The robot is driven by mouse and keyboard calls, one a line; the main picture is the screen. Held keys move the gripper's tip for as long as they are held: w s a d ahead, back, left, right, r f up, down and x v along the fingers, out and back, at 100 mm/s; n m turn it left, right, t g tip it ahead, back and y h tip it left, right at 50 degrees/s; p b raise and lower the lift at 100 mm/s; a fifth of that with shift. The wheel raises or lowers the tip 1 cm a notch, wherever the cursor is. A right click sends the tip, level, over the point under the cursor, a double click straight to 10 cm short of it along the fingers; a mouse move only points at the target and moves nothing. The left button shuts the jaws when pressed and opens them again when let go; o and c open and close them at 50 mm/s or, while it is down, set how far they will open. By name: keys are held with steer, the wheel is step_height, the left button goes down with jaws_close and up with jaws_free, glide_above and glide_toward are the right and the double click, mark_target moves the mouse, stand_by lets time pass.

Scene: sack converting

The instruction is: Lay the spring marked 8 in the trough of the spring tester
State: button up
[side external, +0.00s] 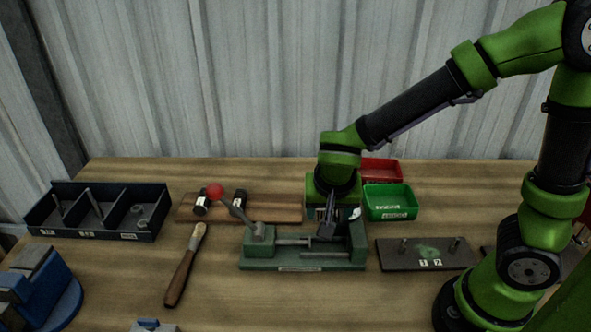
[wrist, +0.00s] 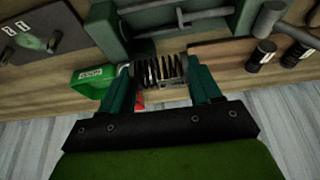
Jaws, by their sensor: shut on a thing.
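The green spring tester (side external: 295,264) stands mid-bench, with a red-knobbed lever (side external: 216,190) at its left end and a rod along its trough. It also shows at the top of the wrist view (wrist: 110,35). My gripper (side external: 327,232) is over the tester's right part. In the wrist view my gripper (wrist: 161,75) is shut on a dark coil spring (wrist: 160,71), held crosswise between the two fingers. The spring's mark cannot be read. In the side view the fingers hide most of it, and I cannot tell whether it touches the trough.
A dark plate with pegs (side external: 425,254) lies right of the tester. Green (side external: 388,202) and red (side external: 382,169) bins stand behind. A wooden board (side external: 275,207) holds two dark cylinders. A brush (side external: 185,264), a divided tray (side external: 98,211) and a blue vise (side external: 40,285) are left.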

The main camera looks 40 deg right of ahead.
steer(key=shift+f, duration=2.2)
steer(key=shift+f, duration=0.7)
stand_by(1.1)
steer(key=o, duration=1.2)
steer(key=shift+c, duration=0.2)
steer(key=s+a+r+n+y, duration=0.1)
steer(key=s+a+r+n, duration=0.15)
steer(key=r, duration=0.45)
steer(key=s+a+r+n, duration=0.1)
steer(key=s+a+r, duration=0.2)
steer(key=r, duration=0.5)
steer(key=s+d+r+n+t+y, duration=0.1)
steer(key=s+d+r+t+y, duration=0.2)
steer(key=d, duration=0.7)
steer(key=shift+r+n+t+y, duration=0.35)
steer(key=shift+r+t+y, duration=0.15)
steer(key=shift+y, duration=0.2)
